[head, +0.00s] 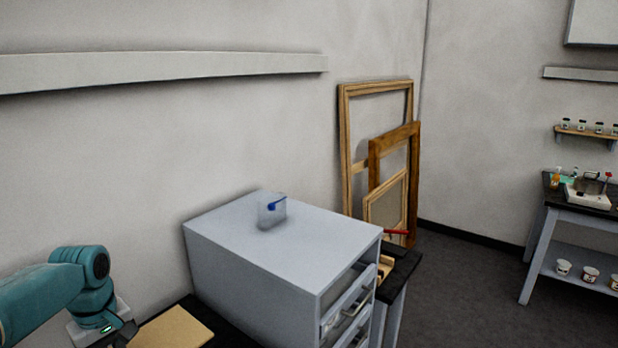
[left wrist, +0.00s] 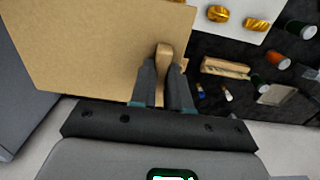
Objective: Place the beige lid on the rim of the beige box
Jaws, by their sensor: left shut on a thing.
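A flat beige panel, which looks like the beige lid (left wrist: 90,45), fills the upper left of the left wrist view. A tan upright handle (left wrist: 164,55) stands near its right edge. My left gripper (left wrist: 164,75) is shut on this handle, with one dark finger on each side. In the head view a beige flat top (head: 172,328) shows at the bottom edge beside my teal left arm; I cannot tell whether it is the lid or the box. The box's rim and walls are not clearly visible. My right gripper is in neither view.
A grey drawer cabinet (head: 280,240) stands right of my left arm, with a translucent container (head: 272,210) on top. In the wrist view, a white sheet with gold pieces (left wrist: 240,15) and several jars lie on the dark tabletop (left wrist: 225,60).

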